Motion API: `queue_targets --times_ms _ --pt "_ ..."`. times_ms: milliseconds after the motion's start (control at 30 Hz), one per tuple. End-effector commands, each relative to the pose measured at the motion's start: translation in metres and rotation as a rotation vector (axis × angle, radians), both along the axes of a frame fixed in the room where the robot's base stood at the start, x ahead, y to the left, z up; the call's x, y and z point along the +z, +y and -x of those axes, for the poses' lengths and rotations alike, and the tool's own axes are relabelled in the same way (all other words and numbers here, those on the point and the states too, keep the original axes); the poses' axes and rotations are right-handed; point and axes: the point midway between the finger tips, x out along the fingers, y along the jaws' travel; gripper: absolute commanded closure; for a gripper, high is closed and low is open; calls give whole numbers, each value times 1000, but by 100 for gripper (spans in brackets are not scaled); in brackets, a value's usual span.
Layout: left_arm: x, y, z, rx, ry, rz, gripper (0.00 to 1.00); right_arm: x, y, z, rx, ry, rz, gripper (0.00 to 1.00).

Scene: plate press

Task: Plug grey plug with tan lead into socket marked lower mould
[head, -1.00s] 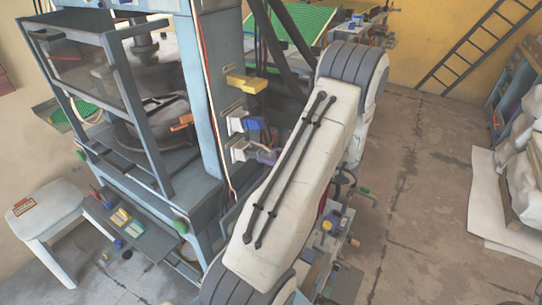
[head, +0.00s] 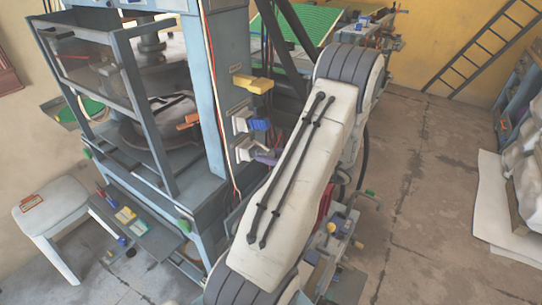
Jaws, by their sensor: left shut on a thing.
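My left arm crosses the middle of the head view, and its thick white link hides most of what lies behind it. My left gripper is behind this link. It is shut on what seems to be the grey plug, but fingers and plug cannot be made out. Sockets stand one above another on the press column. The upper one has a yellow plug (head: 253,83) and the middle one a blue plug (head: 259,124). A pale lower socket (head: 242,150) has a purple-grey piece (head: 266,157) beside it, partly covered by my arm. Socket labels are unreadable. My right gripper is out of view.
The blue-grey press (head: 205,100) stands left of my arm, with thin pale and red leads hanging down its column. A white stool (head: 52,207) is at the lower left. A cluttered trolley (head: 340,255) stands right of my arm. Floor (head: 425,190) farther right is clear.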

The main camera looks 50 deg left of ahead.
Motion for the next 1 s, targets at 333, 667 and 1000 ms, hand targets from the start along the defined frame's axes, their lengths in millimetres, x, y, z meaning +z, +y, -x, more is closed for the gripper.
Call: queue_targets --times_ms 333,667,1000 --pt "-2 8 2 0 -1 0 100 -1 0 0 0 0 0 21" --pt "-4 14 4 0 -1 0 29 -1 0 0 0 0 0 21" --pt "-4 13 4 0 0 0 21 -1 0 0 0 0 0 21"
